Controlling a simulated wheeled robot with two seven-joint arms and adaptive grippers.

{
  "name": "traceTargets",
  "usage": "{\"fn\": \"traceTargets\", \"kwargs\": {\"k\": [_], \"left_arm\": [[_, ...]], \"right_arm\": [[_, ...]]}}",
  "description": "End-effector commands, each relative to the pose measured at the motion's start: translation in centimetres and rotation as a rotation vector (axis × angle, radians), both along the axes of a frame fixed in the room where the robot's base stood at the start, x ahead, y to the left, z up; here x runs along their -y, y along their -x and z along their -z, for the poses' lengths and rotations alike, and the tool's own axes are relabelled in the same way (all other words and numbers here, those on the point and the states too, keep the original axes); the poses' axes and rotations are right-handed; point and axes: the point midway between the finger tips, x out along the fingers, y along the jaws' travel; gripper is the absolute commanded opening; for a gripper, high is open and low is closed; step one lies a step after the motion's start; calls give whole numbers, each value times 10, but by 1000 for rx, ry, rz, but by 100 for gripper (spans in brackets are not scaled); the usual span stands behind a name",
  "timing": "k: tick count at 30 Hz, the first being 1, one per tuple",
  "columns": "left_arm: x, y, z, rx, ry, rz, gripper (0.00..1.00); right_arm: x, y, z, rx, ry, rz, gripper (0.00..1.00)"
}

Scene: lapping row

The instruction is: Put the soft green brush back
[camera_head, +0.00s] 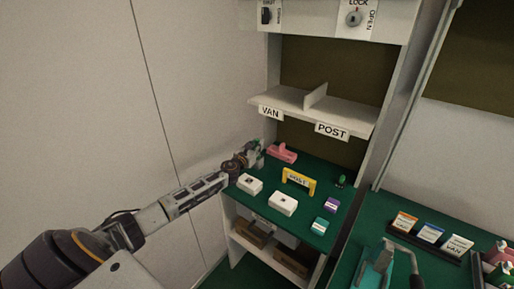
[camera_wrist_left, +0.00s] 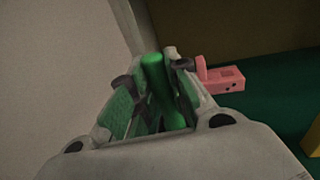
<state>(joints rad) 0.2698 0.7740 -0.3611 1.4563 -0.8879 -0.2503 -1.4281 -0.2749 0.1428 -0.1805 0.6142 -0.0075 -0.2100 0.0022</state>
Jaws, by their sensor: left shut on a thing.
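My left gripper (camera_head: 257,150) is at the far left corner of the green-topped shelf bench, beside the wall. It is shut on a green upright thing, which appears to be the green brush (camera_wrist_left: 153,75); in the left wrist view it stands between the two fingers (camera_wrist_left: 158,95). Its lower part is hidden by the fingers, and I cannot tell whether it touches the bench. A small dark green item (camera_head: 341,181) stands at the right of the bench top; it is too small to identify. My right gripper is not in view.
A pink block (camera_head: 284,154), also in the left wrist view (camera_wrist_left: 224,79), lies close right of the gripper. Two white boxes (camera_head: 283,204), a yellow sign (camera_head: 299,180), a purple item (camera_head: 331,204) and a teal item (camera_head: 320,226) stand nearby. A white shelf (camera_head: 345,113) overhangs the back.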

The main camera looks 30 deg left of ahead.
Motion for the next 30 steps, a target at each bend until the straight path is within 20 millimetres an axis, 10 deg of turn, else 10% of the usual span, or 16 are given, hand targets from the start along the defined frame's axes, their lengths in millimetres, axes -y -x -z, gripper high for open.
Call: {"fn": "traceTargets", "kwargs": {"k": [9, 10, 15, 30], "left_arm": [[0, 0, 2, 0, 0, 0, 0], [0, 0, 2, 0, 0, 0, 20], [0, 0, 2, 0, 0, 0, 39], [0, 0, -1, 0, 0, 0, 39]], "right_arm": [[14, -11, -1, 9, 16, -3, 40], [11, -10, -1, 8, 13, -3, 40], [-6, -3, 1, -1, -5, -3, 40], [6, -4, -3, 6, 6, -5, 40]]}}
